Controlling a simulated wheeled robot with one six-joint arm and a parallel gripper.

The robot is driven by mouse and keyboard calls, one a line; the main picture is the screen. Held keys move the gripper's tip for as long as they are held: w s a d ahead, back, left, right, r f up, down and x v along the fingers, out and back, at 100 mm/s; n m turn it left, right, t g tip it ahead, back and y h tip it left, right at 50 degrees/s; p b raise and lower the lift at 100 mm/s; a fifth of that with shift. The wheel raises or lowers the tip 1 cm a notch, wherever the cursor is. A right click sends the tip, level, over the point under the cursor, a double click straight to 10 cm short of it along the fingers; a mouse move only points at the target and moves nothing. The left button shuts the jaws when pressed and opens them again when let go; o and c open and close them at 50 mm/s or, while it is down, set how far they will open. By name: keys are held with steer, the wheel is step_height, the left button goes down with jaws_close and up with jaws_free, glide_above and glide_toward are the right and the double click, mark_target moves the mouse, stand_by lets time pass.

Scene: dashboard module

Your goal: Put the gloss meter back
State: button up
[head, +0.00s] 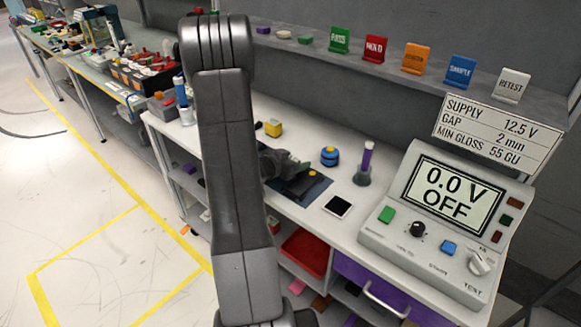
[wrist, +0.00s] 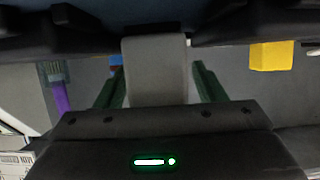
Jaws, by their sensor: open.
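My gripper (head: 293,168) is low over the bench, beside a dark blue mat (head: 318,190); its green fingers also show in the wrist view (wrist: 157,82). The fingers are apart. A light grey block (wrist: 155,65) lies between them in the wrist view, with a gap visible on its right side. I cannot tell for sure whether this block is the gloss meter. In the head view the gripper and arm hide what is between the fingers. A dark flat shape lies on the mat under the gripper.
A yellow block (head: 273,128) stands behind the gripper. The power supply (head: 440,220) fills the bench's right end. Coloured signs line the shelf.

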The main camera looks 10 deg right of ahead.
steer(key=c, duration=1.2)
steer(key=shift+c, duration=0.2)
steer(key=shift+r, duration=0.15)
